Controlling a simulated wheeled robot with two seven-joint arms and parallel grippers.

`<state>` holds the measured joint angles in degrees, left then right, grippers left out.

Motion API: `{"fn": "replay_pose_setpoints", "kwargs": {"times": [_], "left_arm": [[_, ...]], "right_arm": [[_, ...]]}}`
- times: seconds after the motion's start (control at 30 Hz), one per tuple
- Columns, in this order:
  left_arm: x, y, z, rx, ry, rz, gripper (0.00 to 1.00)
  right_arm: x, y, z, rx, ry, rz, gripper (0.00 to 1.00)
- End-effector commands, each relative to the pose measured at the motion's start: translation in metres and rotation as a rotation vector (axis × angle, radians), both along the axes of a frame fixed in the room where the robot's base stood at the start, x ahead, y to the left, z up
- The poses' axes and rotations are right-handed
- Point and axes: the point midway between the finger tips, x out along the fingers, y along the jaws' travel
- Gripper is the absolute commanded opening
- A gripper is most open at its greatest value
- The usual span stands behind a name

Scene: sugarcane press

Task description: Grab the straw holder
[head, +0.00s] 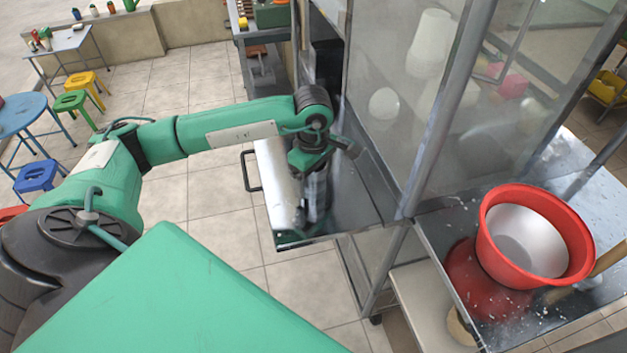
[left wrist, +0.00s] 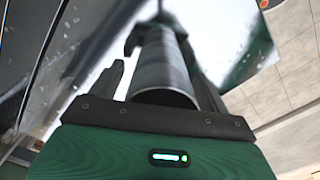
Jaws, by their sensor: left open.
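A grey metallic cylinder, which looks like the straw holder (left wrist: 165,62), stands between the two dark fingers of my left gripper (left wrist: 160,78) in the left wrist view. The fingers are open on either side of it, and I cannot tell whether they touch it. In the head view the left gripper (head: 308,172) reaches down over the steel shelf of the cart, and the cylinder (head: 318,192) shows partly below it. No straws can be made out. My right gripper is not in view.
The steel shelf (head: 275,185) has a bare left part and a dark handle (head: 248,170) on its side. A glass-walled cabinet (head: 395,90) stands right behind the gripper. A red bucket (head: 535,240) sits on the right counter. Stools and tables stand far left.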

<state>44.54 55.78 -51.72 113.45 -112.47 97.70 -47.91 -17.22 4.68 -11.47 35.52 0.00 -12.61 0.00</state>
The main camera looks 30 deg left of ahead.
Motion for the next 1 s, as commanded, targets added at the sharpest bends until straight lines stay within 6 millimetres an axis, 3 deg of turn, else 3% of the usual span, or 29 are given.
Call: {"fn": "replay_pose_setpoints", "kwargs": {"times": [0.07,0.3,0.4,0.77,1.0], "left_arm": [[0.000,0.000,0.000,0.000,0.000,0.000,0.79],[0.000,0.000,0.000,0.000,0.000,0.000,0.34],[0.000,0.000,0.001,0.000,-0.002,0.000,0.19],[0.001,0.000,0.007,0.000,-0.004,0.000,0.20],[0.002,0.000,0.040,-0.002,-0.008,0.000,0.20]], "right_arm": [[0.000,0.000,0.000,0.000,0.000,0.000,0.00],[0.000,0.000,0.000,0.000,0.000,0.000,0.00],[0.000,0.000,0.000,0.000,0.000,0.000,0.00],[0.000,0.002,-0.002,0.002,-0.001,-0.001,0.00],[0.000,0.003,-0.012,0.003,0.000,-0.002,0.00]]}}
